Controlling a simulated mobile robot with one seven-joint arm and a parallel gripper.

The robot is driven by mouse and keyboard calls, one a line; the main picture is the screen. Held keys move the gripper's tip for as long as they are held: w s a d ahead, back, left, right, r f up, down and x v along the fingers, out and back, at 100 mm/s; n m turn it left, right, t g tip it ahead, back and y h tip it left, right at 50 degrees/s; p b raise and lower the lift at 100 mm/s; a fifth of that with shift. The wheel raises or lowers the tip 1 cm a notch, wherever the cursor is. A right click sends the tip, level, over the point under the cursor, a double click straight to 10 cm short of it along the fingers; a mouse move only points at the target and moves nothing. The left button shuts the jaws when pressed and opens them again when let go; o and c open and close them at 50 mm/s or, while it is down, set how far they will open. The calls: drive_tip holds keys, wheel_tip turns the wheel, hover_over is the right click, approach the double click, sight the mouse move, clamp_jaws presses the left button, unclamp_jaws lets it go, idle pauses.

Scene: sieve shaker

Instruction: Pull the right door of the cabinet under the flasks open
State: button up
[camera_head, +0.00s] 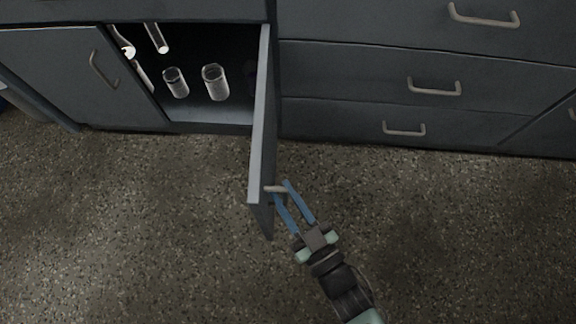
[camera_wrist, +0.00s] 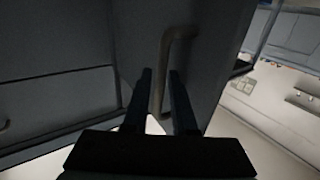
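The right door (camera_head: 262,150) of the grey cabinet stands swung wide open, out over the floor. Its handle (camera_head: 275,188) is near the free edge, on the outer face; it also shows as a bent bar in the wrist view (camera_wrist: 162,75). My gripper (camera_head: 282,190) is at this handle, on the right of the door. Its two blue fingers are apart. In the wrist view, the handle bar stands between the dark fingers (camera_wrist: 160,90), with gaps beside it. The cabinet's left door (camera_head: 75,75) is shut. The flasks above the cabinet are not in view.
Inside the cabinet stand clear glass vessels (camera_head: 215,82), with others at the left. Drawers with bar handles (camera_head: 435,87) fill the front to the right, all shut. The speckled floor (camera_head: 130,230) is clear on both sides of the door.

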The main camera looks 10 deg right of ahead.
drive_tip(key=shift+s, duration=0.1)
drive_tip(key=p+v, duration=0.3)
drive_tip(key=v, duration=1)
drive_tip(key=shift+p, duration=0.4)
